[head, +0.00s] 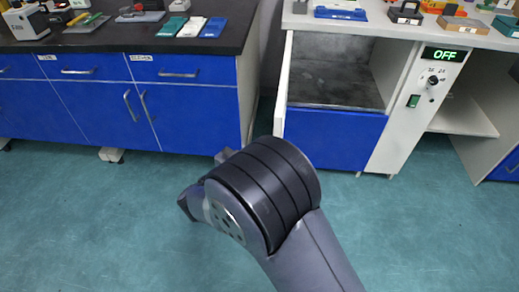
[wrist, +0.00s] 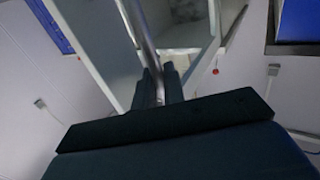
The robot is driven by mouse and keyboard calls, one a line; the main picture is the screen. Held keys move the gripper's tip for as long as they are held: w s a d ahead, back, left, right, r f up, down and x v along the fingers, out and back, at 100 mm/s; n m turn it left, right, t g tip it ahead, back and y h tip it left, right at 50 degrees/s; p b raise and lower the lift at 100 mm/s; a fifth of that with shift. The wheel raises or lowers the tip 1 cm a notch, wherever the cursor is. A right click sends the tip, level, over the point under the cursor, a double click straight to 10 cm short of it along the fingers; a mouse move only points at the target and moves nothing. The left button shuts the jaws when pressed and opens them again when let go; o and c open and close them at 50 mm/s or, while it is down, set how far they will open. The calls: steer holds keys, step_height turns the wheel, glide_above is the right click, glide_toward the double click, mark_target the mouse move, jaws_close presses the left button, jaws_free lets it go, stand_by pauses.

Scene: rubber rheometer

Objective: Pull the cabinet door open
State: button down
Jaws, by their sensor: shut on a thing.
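The white cabinet (head: 395,135) under the right-hand bench has an open compartment (head: 335,80) above a blue lower panel. A pale narrow panel (head: 284,90), seen nearly edge-on, stands at the compartment's left side and looks like its door, swung out. In the wrist view, a pale panel (wrist: 88,38) fills the upper left, with a grey metal bar handle (wrist: 142,32) beside it. My gripper (wrist: 158,78) is shut on this handle, its dark fingers on both sides. The compartment's inside (wrist: 185,35) shows right of the handle. In the head view, my arm hides most of the gripper.
A blue cabinet (head: 180,115) with drawers and handles stands left under a black worktop. A control panel (head: 432,95) reading OFF is right of the compartment. Several small items lie on both worktops. The teal floor (head: 90,220) in front is clear.

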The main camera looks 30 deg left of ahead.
steer(key=c, duration=1.6)
jaws_free()
steer(key=s, duration=0.3)
steer(key=s+a+p, duration=0.1)
steer(key=s, duration=0.3)
steer(key=s+a+p, duration=0.1)
steer(key=s, duration=0.2)
steer(key=shift+s, duration=0.25)
steer(key=shift+w, duration=0.1)
steer(key=w, duration=0.3)
steer(key=w+d+b, duration=0.1)
steer(key=w, duration=0.3)
steer(key=w+d+b, duration=0.1)
steer(key=w, duration=0.2)
steer(key=shift+w+d, duration=0.1)
steer(key=shift+w, duration=0.15)
